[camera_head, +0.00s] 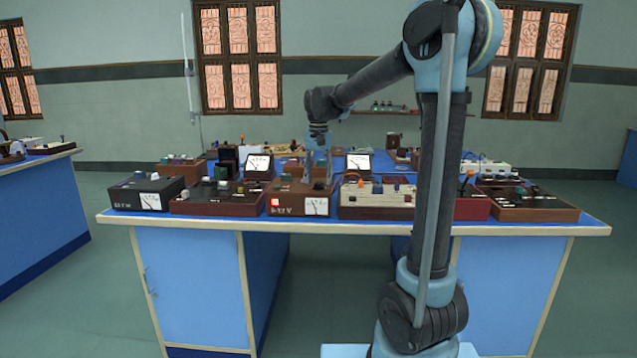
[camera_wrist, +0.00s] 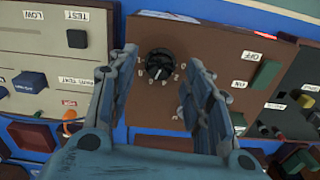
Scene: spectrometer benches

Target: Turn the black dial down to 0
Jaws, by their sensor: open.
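In the head view my gripper (camera_head: 318,158) points down over the brown box (camera_head: 286,200) with the white meter. The dial cannot be made out there.
A green switch (camera_wrist: 266,73) beside an OFF label is on the same panel. A cream panel (camera_wrist: 35,55) with TEST and LOW labels adjoins it, and a dark panel (camera_wrist: 300,85) lies opposite. Several instruments crowd the blue bench (camera_head: 150,216).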

